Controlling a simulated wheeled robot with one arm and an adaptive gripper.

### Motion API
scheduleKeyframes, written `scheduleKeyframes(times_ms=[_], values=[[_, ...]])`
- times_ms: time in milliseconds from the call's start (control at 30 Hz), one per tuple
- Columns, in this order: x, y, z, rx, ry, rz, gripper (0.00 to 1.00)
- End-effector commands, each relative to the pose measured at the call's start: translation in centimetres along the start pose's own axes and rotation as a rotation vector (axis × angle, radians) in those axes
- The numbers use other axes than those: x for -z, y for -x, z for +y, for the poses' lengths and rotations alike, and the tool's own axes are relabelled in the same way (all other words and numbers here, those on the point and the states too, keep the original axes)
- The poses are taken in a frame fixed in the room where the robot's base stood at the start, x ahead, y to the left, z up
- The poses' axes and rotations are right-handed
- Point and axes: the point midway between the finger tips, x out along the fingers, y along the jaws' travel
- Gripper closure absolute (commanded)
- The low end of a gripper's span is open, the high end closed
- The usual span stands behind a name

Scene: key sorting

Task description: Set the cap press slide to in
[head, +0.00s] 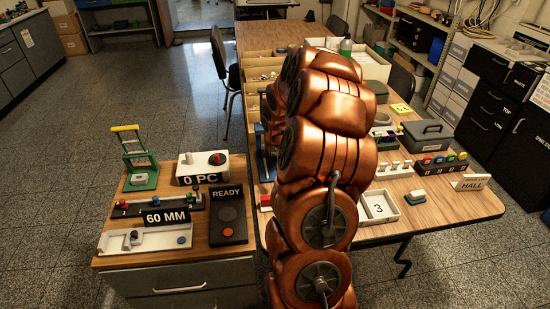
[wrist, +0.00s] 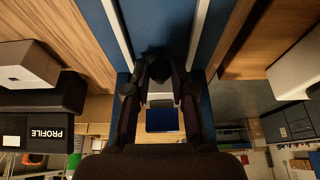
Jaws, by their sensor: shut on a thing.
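In the wrist view, my gripper (wrist: 158,77) has both fingers closed around a dark knob (wrist: 158,58). The knob lies against a blue, rail-edged part that looks like the cap press (wrist: 160,20). A dark blue block (wrist: 162,120) shows between the fingers, lower in the picture. In the head view, a blue upright (head: 262,152) stands just left of my arm and may be part of the press. My arm hides my gripper and most of the press there, so I cannot tell the slide's position.
A black block labelled PROFILE (wrist: 40,134) and a white block (wrist: 20,62) are left of my gripper. A pale block (wrist: 298,68) is on the right. In the head view, a low cabinet (head: 185,280) with several devices stands left of the wooden table (head: 455,207).

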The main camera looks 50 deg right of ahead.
Motion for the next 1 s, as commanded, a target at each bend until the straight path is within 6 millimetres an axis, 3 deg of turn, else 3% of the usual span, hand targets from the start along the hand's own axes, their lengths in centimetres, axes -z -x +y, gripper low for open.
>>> scheduleKeyframes(times_ms=[100,133,367,767,1000], values=[[0.7,0.1,-0.1,0.002,0.001,0.018,1.0],[0.7,0.1,-0.1,0.002,0.001,0.019,0.75],[0.5,0.1,0.0,0.001,0.0,0.014,0.52],[0.3,0.3,0.1,0.0,-0.002,0.01,0.52],[0.3,1.9,0.1,0.0,-0.001,0.009,0.52]])
